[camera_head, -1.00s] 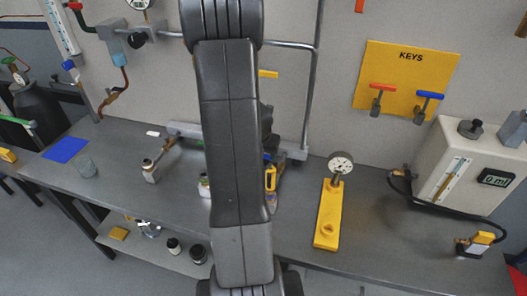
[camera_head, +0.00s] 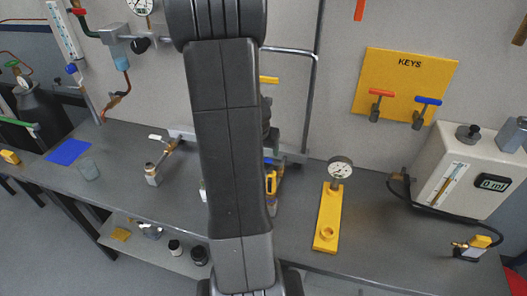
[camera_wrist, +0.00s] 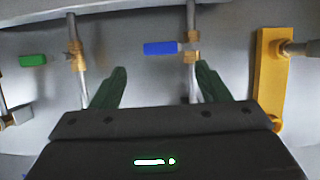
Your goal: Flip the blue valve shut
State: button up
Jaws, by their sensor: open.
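The blue valve handle (camera_wrist: 161,48) shows in the wrist view as a short blue lever. It points left from a brass fitting (camera_wrist: 191,53) on an upright grey pipe, crosswise to the pipe. My gripper (camera_wrist: 160,72) is open, with two dark green fingers spread apart and nothing between their tips. The handle appears just beyond the tips and between them in the picture; I see no contact. The pipe runs close by the right finger. In the head view my arm hides the gripper and the middle of the bench.
A green-handled valve (camera_wrist: 33,60) and a second pipe are left in the wrist view; a yellow block (camera_wrist: 269,80) is right. In the head view, a yellow gauge plate (camera_head: 327,215) and a white box (camera_head: 470,180) stand right. The KEYS board (camera_head: 404,85) holds red and blue T-handles.

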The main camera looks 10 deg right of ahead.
aim_at(270, 163)
jog(key=v, duration=0.7)
dwell(0.3)
jog(key=b+x, duration=0.2)
jog(key=x, duration=1.1)
jog(key=shift+f, duration=0.3)
jog(key=shift+w, duration=0.1)
